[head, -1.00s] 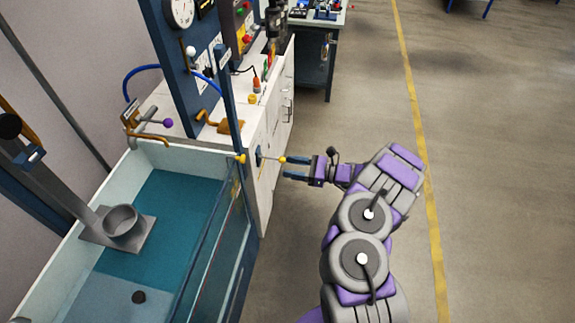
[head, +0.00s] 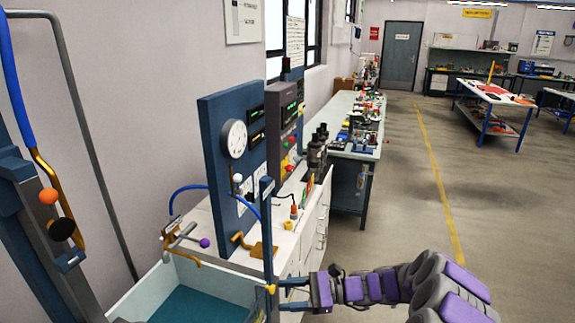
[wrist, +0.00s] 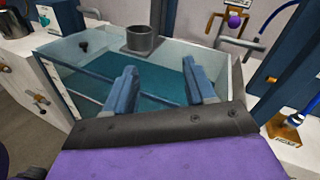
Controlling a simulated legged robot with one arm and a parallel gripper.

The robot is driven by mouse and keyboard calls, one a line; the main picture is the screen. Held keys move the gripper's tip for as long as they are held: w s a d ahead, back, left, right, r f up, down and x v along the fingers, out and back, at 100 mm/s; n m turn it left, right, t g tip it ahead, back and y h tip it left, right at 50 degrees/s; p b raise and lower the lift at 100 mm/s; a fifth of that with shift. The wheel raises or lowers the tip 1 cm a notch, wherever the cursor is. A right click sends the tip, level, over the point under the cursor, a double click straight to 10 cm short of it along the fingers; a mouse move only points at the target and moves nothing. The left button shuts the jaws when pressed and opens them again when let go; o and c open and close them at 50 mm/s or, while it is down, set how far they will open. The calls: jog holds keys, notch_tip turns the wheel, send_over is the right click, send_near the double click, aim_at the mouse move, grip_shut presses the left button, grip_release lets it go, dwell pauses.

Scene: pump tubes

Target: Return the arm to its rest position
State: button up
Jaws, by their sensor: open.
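My gripper (head: 296,292) shows at the lower middle of the head view, with my purple and grey arm stretching in from the lower right. In the wrist view its two blue fingers (wrist: 160,88) stand well apart with nothing between them. They point toward the water tank (wrist: 62,50), which also shows at the lower left of the head view (head: 141,290). In the head view the fingers are close to the tank's right corner. I cannot tell whether they touch anything there.
A blue panel with a gauge (head: 233,138) stands behind the tank. A purple-knobbed valve (head: 204,242) sits at the tank's back edge. A grey cup-like fitting (wrist: 141,39) stands at the tank. A long workbench (head: 344,138) lies beyond. The floor (head: 410,205) to the right is open.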

jog(key=s+a+r+n+g+h, duration=0.2)
jog(key=s+r+n+h, duration=0.25)
jog(key=s, duration=0.55)
jog(key=s+a+r+n+g+h, duration=0.1)
jog(key=s+r+n+g+h, duration=0.3)
jog(key=s, duration=0.6)
jog(key=s+d+n+t+h, duration=0.5)
jog(key=s+d+h, duration=0.4)
jog(key=s+d, duration=0.7)
jog(key=shift+s+d+r+n, duration=0.2)
jog(key=shift+s+r+n, duration=0.05)
jog(key=shift+s+n, duration=0.25)
jog(key=shift+c, duration=0.4)
